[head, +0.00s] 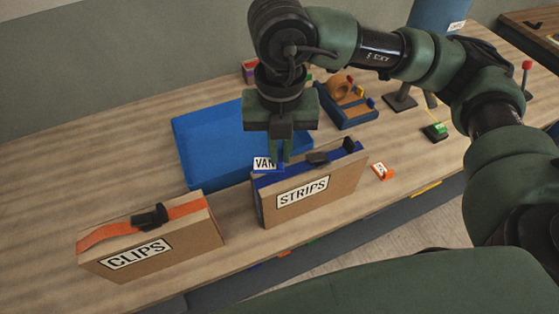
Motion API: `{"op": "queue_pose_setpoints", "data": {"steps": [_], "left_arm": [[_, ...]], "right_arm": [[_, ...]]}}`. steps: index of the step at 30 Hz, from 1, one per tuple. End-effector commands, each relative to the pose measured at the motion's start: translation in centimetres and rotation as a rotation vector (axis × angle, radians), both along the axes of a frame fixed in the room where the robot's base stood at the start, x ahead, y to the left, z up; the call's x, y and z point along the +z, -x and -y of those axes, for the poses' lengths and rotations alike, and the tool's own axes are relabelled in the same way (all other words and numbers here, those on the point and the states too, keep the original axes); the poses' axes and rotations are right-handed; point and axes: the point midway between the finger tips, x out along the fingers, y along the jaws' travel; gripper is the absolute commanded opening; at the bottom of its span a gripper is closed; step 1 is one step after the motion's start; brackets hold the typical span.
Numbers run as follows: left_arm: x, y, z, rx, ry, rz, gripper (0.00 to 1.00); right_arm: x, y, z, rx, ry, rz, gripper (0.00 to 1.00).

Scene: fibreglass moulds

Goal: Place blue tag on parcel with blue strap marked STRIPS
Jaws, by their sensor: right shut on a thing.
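The parcel marked STRIPS (325,197) is a brown carton standing upright near the bench's front edge, with a blue strap (350,162) and black buckle parts along its top. My right gripper (281,155) points down over the left end of this parcel's top. It is shut on the blue tag (279,167), whose white label reads VAN. The tag is at or just above the strap; I cannot tell whether it touches. The fingers and the tag hide part of the strap's left end. My left gripper is not in view.
A carton marked CLIPS (180,240) with an orange strap stands at the left. A flat blue slab (205,130) lies behind the parcels. An orange tag (382,171) and a green one (435,131) lie to the right. A blue tray (345,105) sits behind.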

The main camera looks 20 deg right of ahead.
Motion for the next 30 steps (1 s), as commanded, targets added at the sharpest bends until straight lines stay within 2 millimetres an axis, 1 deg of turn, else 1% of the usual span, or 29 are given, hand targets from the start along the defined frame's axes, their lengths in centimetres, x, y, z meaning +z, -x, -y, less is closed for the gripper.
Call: {"op": "queue_pose_setpoints", "data": {"steps": [5,9,13,15,22,26,27,29,30], "left_arm": [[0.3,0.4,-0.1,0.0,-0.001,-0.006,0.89],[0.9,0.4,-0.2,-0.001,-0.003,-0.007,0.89],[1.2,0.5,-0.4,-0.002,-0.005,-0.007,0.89],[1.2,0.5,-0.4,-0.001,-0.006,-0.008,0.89],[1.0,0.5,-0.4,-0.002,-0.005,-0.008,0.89],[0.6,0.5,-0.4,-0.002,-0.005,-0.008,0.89],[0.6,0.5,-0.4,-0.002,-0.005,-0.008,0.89],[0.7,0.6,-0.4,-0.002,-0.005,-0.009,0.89],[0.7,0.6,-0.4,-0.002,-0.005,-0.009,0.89]], "right_arm": [[-1.4,0.0,0.0,-0.001,0.0,-0.002,0.0],[-3.5,0.1,0.0,-0.002,0.001,-0.004,0.0],[-5.1,0.0,0.0,-0.001,-0.001,-0.002,0.0],[-5.4,0.0,0.0,-0.001,-0.001,-0.001,0.0],[-5.4,-0.1,0.0,-0.001,-0.001,0.0,0.0],[-5.8,-0.1,0.0,-0.001,-0.001,0.0,0.0],[-5.7,-0.1,0.0,-0.001,-0.001,0.0,0.14],[-5.6,-0.1,0.0,-0.001,-0.001,0.0,0.3],[-5.6,-0.1,0.0,-0.001,-0.001,0.0,0.3]]}}
